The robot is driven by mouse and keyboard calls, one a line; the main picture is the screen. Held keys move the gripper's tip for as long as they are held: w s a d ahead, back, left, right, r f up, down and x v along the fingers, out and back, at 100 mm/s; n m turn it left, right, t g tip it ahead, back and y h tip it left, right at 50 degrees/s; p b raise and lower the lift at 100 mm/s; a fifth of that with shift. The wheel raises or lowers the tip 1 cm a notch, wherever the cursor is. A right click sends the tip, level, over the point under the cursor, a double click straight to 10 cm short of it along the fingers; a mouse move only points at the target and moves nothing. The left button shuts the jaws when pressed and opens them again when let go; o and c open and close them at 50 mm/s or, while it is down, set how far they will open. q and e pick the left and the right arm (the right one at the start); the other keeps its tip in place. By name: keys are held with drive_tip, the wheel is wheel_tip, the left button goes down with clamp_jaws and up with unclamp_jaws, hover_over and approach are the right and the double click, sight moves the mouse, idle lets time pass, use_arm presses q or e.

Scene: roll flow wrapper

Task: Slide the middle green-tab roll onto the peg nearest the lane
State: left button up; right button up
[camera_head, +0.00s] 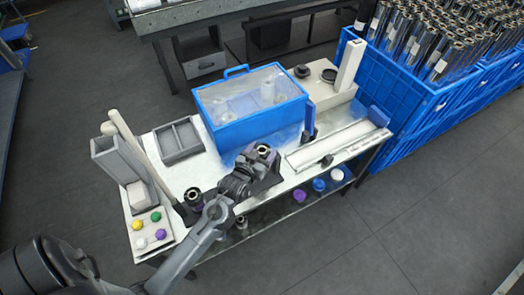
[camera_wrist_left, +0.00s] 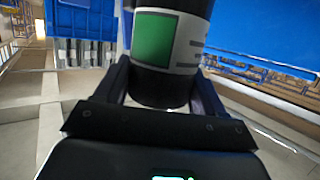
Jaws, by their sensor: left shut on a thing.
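My left gripper (camera_head: 263,165) is over the front middle of the white table, in front of the blue box. It is shut on a dark roll (camera_head: 263,150) whose round end with a light core faces up. In the left wrist view the roll (camera_wrist_left: 190,65) stands between the two fingers (camera_wrist_left: 163,85) and shows a green patch (camera_wrist_left: 155,38) beside a white printed label. Another dark roll (camera_head: 193,198) with a purple mark stands on the table to the left. I cannot make out the pegs. My right gripper is not in view.
The blue box (camera_head: 232,129) with a clear cover stands behind the gripper. A long white strip (camera_head: 338,143) lies to its right. A grey tray (camera_head: 180,140) and upright grey bin (camera_head: 115,160) are left. Blue crates (camera_head: 390,120) full of rolls stand beyond the table's right end.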

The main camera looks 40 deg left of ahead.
use_arm(q)
drive_tip(key=shift+f, duration=0.3)
idle(0.5)
drive_tip(key=shift+f+b, duration=0.6)
drive_tip(key=shift+f, duration=0.4)
drive_tip(key=shift+f+b, duration=0.65)
drive_tip(key=shift+f, duration=0.75)
drive_tip(key=o, duration=1.4)
drive_tip(key=shift+f, duration=0.1)
